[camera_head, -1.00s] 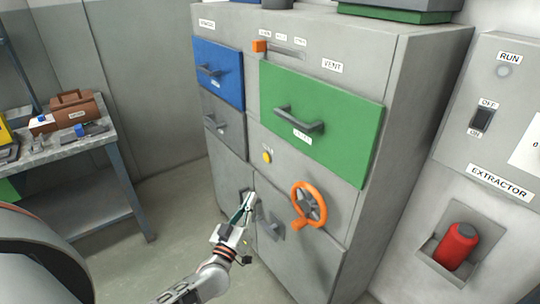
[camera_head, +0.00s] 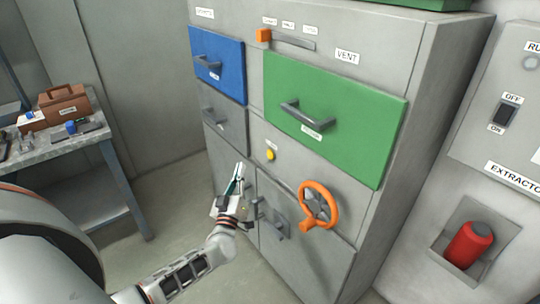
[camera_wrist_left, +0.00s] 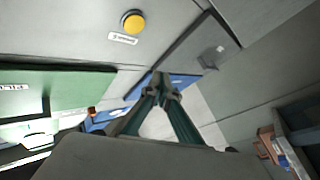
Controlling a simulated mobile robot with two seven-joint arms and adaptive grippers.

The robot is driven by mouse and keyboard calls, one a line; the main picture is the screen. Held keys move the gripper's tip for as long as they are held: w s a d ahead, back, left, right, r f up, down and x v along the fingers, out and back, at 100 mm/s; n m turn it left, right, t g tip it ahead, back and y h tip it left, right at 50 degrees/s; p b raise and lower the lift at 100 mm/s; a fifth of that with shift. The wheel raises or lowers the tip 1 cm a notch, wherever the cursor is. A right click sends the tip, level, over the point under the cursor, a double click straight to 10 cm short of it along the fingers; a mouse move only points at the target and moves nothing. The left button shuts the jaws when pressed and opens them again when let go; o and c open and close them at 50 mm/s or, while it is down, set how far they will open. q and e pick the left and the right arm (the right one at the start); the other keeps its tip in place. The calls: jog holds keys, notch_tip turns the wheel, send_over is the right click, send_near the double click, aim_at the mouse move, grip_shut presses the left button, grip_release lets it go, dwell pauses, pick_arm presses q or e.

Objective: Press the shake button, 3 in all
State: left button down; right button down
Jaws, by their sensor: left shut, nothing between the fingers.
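The round yellow button (camera_head: 271,155) sits on the grey cabinet front, below a small label that is too small to read. It also shows in the left wrist view (camera_wrist_left: 134,22) near the top, with its label. My left gripper (camera_head: 239,167) is shut and empty, to the left of the button and slightly lower in the head view. Its fingers point up and it is apart from the button. The shut fingertips also show in the left wrist view (camera_wrist_left: 161,82). My right gripper is not in view.
An orange handwheel (camera_head: 319,205) sticks out at the lower right of the button. A green drawer (camera_head: 345,105) and a blue drawer (camera_head: 216,62) have protruding handles. A side table (camera_head: 60,145) stands left.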

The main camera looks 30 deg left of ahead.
aim_at(271, 154)
pick_arm(q)
jog(key=w+d+b, duration=0.3)
jog(key=w, duration=0.5)
jog(key=shift+d, duration=0.2)
jog(key=shift+w, duration=0.1)
dwell(1.1)
jog(key=shift+w+d, duration=0.15)
jog(key=shift+w, duration=0.25)
